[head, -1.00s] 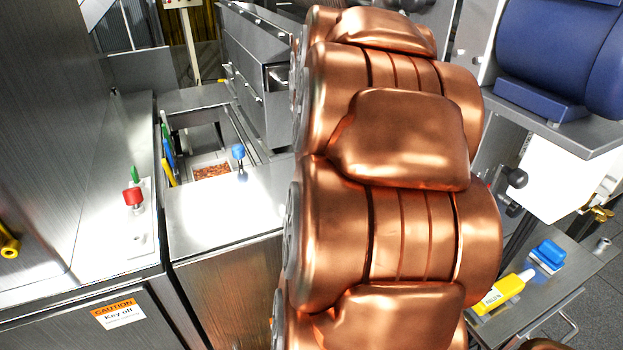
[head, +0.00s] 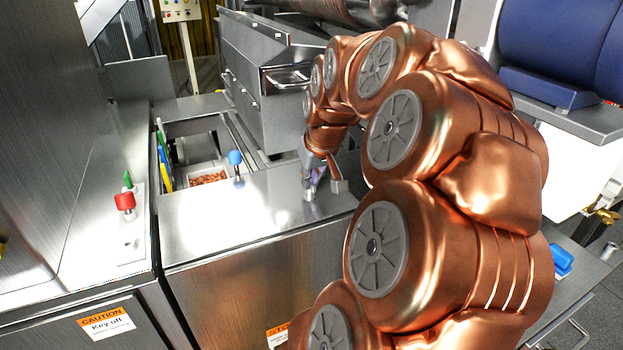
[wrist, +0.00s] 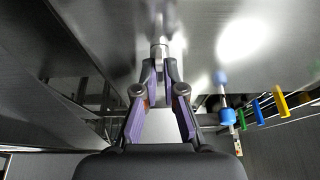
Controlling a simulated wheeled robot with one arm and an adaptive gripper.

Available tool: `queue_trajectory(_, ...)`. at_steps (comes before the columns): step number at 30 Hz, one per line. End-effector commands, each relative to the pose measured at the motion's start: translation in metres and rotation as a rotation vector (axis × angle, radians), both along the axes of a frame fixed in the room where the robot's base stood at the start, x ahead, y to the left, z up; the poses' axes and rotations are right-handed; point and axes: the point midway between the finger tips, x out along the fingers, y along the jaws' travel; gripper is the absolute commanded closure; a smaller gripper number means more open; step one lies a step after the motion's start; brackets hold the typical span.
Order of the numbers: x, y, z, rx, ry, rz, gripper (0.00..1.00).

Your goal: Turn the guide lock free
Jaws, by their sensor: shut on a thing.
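My gripper (wrist: 158,78) points at the steel top of the cabinet in the wrist view. Its purple-grey fingers come together on a small metal post (wrist: 159,51), which appears to be the guide lock. In the head view my gripper (head: 311,190) is low over the right part of the cabinet top (head: 215,225). My arm and the fingers hide most of the post there, and its turn angle cannot be told.
A blue knob (head: 236,158) stands on the cabinet top left of my gripper. Beyond is an open well with a tray of reddish bits (head: 208,178) and coloured tabs. A red knob (head: 125,201) is on the left counter. A steel housing (head: 275,80) stands behind.

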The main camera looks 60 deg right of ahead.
Motion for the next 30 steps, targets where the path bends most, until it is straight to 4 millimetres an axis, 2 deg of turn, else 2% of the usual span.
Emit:
queue_trajectory(3,0.000,0.000,0.000,0.000,0.000,0.000,1.00)
queue_trajectory(4,0.000,0.000,0.000,0.000,-0.001,-0.001,0.89)
queue_trajectory(11,0.000,0.000,0.000,0.000,0.000,-0.001,0.67)
queue_trajectory(23,-0.001,0.001,0.005,0.000,0.000,-0.001,0.67)
queue_trajectory(30,-0.009,0.006,0.031,-0.005,-0.005,-0.002,0.67)
